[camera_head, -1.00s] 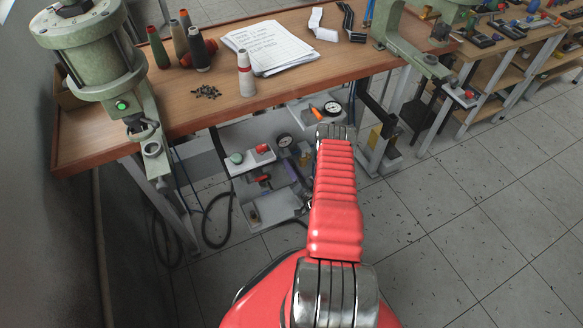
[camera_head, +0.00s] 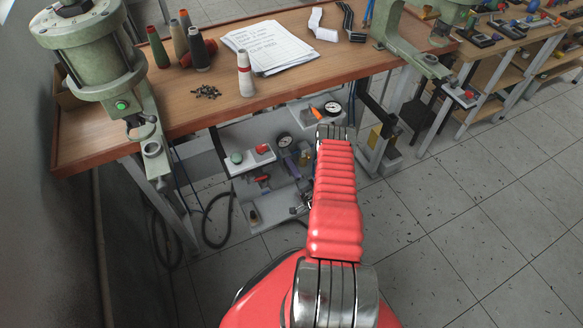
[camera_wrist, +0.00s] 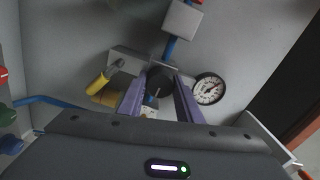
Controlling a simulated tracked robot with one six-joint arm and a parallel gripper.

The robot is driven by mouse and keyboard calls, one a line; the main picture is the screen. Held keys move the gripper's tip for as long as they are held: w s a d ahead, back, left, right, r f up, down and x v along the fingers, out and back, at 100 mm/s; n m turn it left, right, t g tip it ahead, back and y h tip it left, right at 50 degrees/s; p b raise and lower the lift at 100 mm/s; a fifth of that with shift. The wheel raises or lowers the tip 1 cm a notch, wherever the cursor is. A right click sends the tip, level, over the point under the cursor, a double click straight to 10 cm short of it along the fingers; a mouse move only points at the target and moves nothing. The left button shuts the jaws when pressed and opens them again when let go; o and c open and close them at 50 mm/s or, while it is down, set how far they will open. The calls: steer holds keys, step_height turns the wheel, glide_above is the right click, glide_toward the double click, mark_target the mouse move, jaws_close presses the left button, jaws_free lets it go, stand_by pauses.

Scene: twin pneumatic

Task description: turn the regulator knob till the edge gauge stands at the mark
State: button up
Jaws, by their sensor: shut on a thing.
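My gripper (camera_wrist: 160,84) shows in the wrist view with its two purple fingers closed on the sides of the dark round regulator knob (camera_wrist: 159,75). Part of the knob is hidden between the fingers. A white-faced round gauge (camera_wrist: 208,89) sits just right of the knob; its needle seems to point to the upper right, and a mark cannot be made out. In the head view a gauge (camera_head: 332,108) stands near the bench edge, and another gauge (camera_head: 284,141) sits lower, under the bench. Their needles are too small to read. My red arm hides part of this area.
A yellow-handled part (camera_wrist: 98,82) lies close left of the fingers, and a grey block (camera_wrist: 183,18) with blue tube is above. A white box with a red button (camera_head: 263,149) is under the bench (camera_head: 290,80). Open tiled floor lies to the right.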

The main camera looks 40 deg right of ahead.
steer(key=shift+s+f, duration=0.1)
steer(key=shift+f, duration=0.05)
steer(key=o, duration=1)
steer(key=shift+o, duration=0.2)
steer(key=v, duration=1.3)
steer(key=shift+s+a, duration=0.15)
steer(key=shift+s, duration=0.15)
